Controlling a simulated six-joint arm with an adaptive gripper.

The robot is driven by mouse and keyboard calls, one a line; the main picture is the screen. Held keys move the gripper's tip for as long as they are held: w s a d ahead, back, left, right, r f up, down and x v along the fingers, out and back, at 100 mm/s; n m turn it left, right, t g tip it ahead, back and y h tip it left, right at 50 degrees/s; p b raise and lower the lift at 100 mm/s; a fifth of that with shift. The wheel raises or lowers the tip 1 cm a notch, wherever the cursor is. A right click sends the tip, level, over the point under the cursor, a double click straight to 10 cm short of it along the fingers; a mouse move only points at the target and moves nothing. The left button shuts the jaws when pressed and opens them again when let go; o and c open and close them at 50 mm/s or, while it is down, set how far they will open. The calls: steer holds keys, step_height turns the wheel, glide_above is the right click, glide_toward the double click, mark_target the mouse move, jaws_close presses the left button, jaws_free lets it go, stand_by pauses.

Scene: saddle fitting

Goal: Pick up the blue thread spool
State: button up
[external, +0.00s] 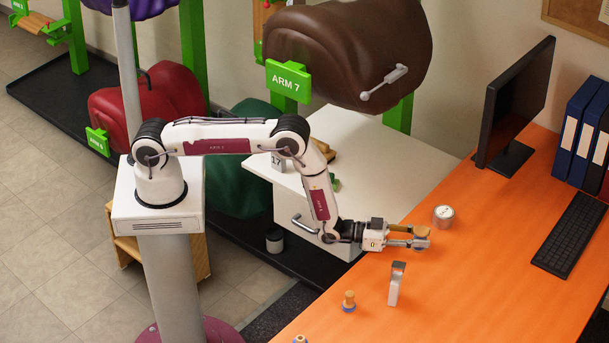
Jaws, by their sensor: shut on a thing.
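My gripper (418,239) is at the orange table's left part, reaching to the right. Its fingers are shut on a small spool (422,232) with a pale, tan top. The fingers hide much of this spool, and its thread colour is hard to tell. It seems to be at or just above the table top; I cannot tell which.
On the orange table (500,255), a round metal tin (443,215) stands just behind my gripper and an upright grey metal piece (396,284) stands in front. A monitor (515,105), keyboard (570,234) and blue binders (580,130) are at right. A brown saddle (350,50) hangs behind.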

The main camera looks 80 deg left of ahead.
mark_target(421, 230)
steer(key=shift+r, duration=0.1)
steer(key=shift+r, duration=4.9)
